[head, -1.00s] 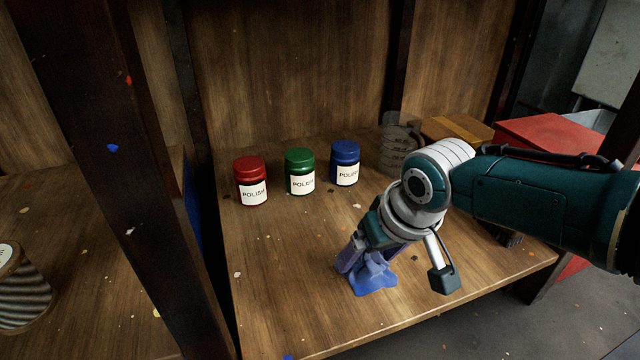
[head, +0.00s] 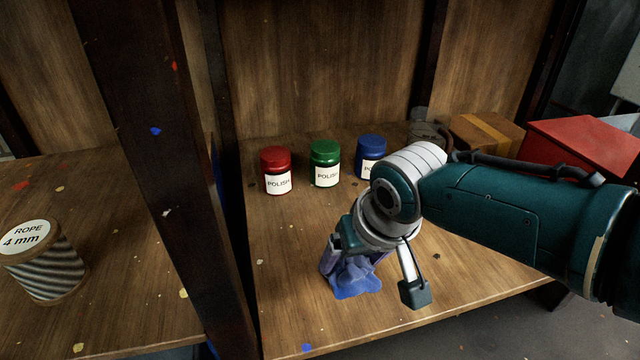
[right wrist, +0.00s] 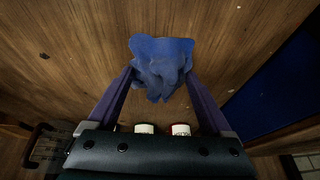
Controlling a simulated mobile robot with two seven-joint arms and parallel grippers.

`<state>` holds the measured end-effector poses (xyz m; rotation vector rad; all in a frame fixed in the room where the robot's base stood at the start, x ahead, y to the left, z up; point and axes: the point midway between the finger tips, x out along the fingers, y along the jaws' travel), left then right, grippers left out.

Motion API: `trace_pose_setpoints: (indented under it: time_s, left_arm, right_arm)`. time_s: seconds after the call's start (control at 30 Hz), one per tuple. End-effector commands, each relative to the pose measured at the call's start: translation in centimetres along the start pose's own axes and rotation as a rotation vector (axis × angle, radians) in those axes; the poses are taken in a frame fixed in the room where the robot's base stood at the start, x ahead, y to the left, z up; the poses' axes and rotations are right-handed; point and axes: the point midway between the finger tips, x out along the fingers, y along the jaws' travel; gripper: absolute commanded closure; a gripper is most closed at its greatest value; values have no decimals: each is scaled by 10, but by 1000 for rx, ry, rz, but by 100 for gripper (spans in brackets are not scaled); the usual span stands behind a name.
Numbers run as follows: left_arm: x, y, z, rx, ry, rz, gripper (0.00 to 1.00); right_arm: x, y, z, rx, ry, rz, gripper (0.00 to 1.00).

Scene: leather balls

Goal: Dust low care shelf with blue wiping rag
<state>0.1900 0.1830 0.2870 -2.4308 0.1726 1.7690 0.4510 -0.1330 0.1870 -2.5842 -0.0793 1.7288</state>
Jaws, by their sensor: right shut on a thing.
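The low wooden shelf (head: 300,235) has paint flecks and small scraps scattered on its board. The blue wiping rag (head: 356,280) is bunched in my right gripper (head: 347,268), which is shut on it and points down at the board. The rag's lower edge appears to touch the shelf. In the right wrist view the rag (right wrist: 160,62) is crumpled between the two purple fingers, against the wood. My left gripper is not in view.
Red (head: 277,172), green (head: 324,164) and blue (head: 371,157) polish jars stand behind my right gripper. A dark post (head: 150,130) divides off a rope spool (head: 42,262).

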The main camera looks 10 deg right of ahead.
Motion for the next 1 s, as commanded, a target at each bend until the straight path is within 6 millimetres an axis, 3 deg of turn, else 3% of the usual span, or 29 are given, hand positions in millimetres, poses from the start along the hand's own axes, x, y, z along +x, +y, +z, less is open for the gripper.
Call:
trace_pose_setpoints:
  time_s: [0.2,1.0]
  left_arm:
    - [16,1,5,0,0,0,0]
    - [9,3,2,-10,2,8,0]
  right_arm:
    - [7,1,-10,1,-1,0,80]
    - [2,56,-14,2,-1,2,80]
